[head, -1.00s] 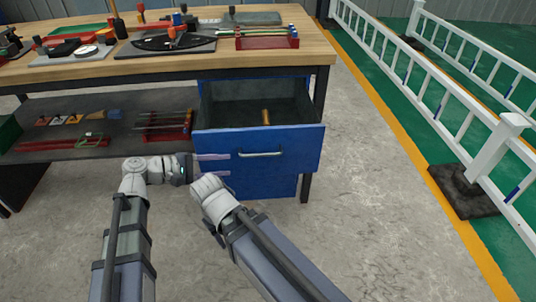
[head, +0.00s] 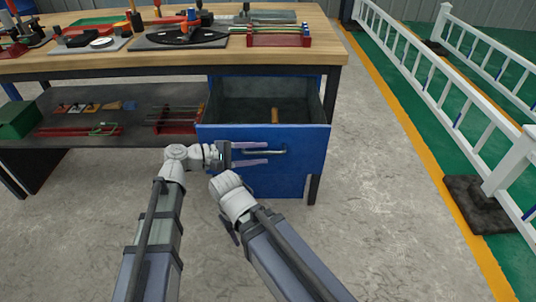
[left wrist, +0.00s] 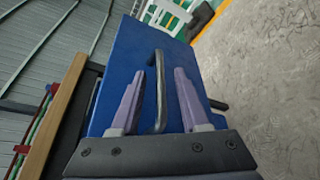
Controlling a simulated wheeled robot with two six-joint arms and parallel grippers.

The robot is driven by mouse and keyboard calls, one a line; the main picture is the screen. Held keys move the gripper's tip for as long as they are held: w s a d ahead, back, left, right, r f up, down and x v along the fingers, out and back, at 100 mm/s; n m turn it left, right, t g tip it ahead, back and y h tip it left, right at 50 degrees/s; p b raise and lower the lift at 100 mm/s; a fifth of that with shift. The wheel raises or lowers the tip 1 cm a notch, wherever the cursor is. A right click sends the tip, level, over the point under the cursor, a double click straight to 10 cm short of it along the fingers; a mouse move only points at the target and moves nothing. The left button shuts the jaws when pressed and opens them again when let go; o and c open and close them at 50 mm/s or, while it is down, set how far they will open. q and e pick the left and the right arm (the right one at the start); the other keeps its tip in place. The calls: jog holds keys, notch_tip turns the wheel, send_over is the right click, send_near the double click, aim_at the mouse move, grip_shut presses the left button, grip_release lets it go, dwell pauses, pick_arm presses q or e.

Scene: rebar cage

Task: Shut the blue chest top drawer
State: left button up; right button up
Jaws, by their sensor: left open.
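The blue chest (head: 262,186) stands under the right end of the workbench. Its top drawer (head: 306,150) is pulled out, with a small orange-brown object (head: 275,115) inside. My left gripper (head: 267,154) is open at the drawer front, with its fingers above and below the bar handle (head: 284,152). In the left wrist view the handle (left wrist: 160,90) lies between the two open fingers (left wrist: 160,100); I cannot tell whether they touch it.
The wooden workbench (head: 110,66) carries tools, dark boards and a red rack (head: 278,38). A lower shelf (head: 80,145) holds a green box (head: 17,120) and more tools. A white railing (head: 455,85) stands at right. The grey floor right of the chest is clear.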

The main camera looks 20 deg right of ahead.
pick_arm(q)
jog(key=shift+x, duration=1.6)
grip_shut()
